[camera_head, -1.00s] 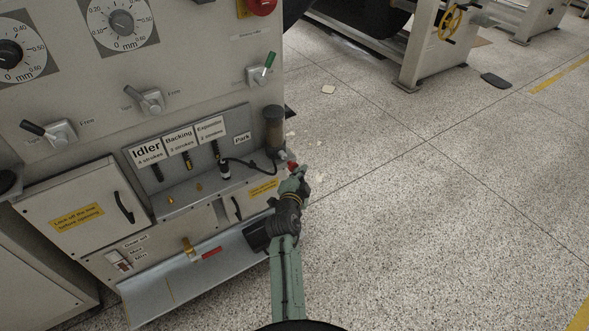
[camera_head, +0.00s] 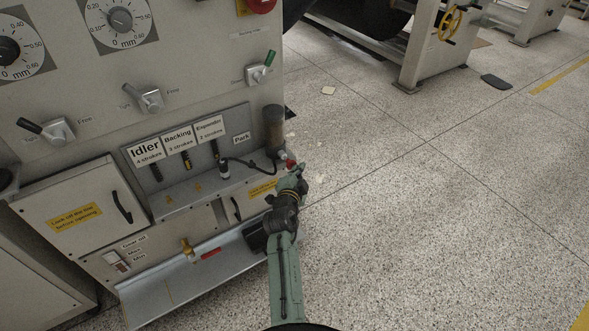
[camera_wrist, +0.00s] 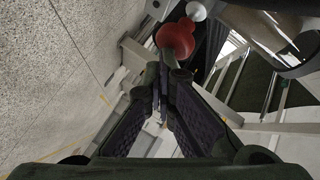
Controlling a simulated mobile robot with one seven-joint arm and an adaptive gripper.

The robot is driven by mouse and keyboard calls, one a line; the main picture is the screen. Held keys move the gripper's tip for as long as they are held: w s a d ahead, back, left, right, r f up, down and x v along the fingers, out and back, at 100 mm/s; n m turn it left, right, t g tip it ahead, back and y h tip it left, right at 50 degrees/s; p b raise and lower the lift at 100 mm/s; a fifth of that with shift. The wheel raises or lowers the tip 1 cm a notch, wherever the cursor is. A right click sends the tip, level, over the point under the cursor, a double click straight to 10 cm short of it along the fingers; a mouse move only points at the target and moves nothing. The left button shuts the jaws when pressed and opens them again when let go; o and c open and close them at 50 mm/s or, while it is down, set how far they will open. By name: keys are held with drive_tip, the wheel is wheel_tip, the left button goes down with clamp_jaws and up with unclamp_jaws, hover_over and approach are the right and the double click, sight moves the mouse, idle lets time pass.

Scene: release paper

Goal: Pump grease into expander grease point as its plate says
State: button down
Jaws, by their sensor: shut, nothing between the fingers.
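The plates in the head view read Idler, Backing and Expander (camera_head: 209,131); the expander plate seems to say 2 strokes. A red knob (camera_head: 291,164) is beside the pump's foot. My gripper (camera_head: 298,170) is shut and empty by this knob. In the wrist view the red knob (camera_wrist: 175,40) lies just beyond my fingertips (camera_wrist: 167,78); contact is unclear.
The Park plate (camera_head: 242,138) is right of the expander plate. A sloped metal tray (camera_head: 215,262) with a red-handled valve (camera_head: 210,253) juts out below, left of my arm. Cabinet doors (camera_head: 75,210) are closed. Open speckled floor (camera_head: 420,220) lies to the right.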

drive_tip(key=shift+w+a+b, duration=0.45)
drive_tip(key=shift+w+b, duration=0.05)
drive_tip(key=shift+b, duration=0.1)
idle(0.4)
drive_tip(key=shift+s+d, duration=0.1)
drive_tip(key=shift+s, duration=0.05)
drive_tip(key=shift+s+d+p, duration=0.3)
drive_tip(key=shift+s+d, duration=0.7)
drive_tip(key=shift+s, duration=0.3)
drive_tip(key=s+d, duration=0.1)
drive_tip(key=s, duration=0.1)
drive_tip(key=s+d+p, duration=0.1)
drive_tip(key=s+d, duration=0.1)
drive_tip(key=shift+p, duration=0.3)
idle(0.5)
